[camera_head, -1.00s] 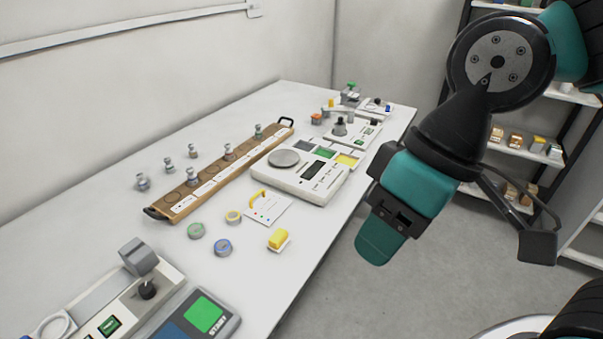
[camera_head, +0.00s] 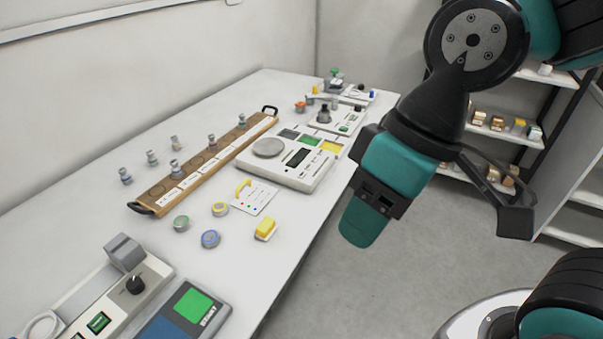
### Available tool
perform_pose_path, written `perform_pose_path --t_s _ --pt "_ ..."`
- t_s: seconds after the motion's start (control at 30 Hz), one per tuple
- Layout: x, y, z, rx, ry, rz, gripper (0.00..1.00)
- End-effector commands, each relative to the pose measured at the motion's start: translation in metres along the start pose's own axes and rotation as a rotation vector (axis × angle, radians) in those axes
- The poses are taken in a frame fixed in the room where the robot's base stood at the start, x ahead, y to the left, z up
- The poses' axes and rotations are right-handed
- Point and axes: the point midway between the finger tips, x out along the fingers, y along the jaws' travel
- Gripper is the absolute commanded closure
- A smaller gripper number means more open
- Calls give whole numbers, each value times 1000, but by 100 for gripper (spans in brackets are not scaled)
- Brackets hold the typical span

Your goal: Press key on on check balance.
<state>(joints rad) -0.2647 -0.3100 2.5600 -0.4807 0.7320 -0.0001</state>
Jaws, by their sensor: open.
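A white balance (camera_head: 290,170) stands near the middle of the table. It has a round grey pan (camera_head: 268,147), a dark display (camera_head: 298,157), small keys along its front, and green and yellow patches at the back right. Lettering on its keys is too small to read, so I cannot tell which key is on. My gripper (camera_head: 440,220) hangs to the right of the balance, over the floor beyond the table edge. It is open and empty, apart from the balance and the table.
A wooden rack (camera_head: 152,203) with small metal weights lies left of the balance. Tape-like discs (camera_head: 210,239), a card (camera_head: 256,198) and a yellow block (camera_head: 265,228) lie in front. A START panel (camera_head: 187,312) sits at the near edge. More devices (camera_head: 336,118) stand behind.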

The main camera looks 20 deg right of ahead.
Motion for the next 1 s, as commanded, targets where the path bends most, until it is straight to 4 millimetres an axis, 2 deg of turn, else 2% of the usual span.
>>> perform_pose_path --t_s 0.07,0.27,1.0 --pt "0 0 0 0 0 0 57" --pt "0 0 0 0 0 0 100" --pt "0 0 0 0 0 0 100"
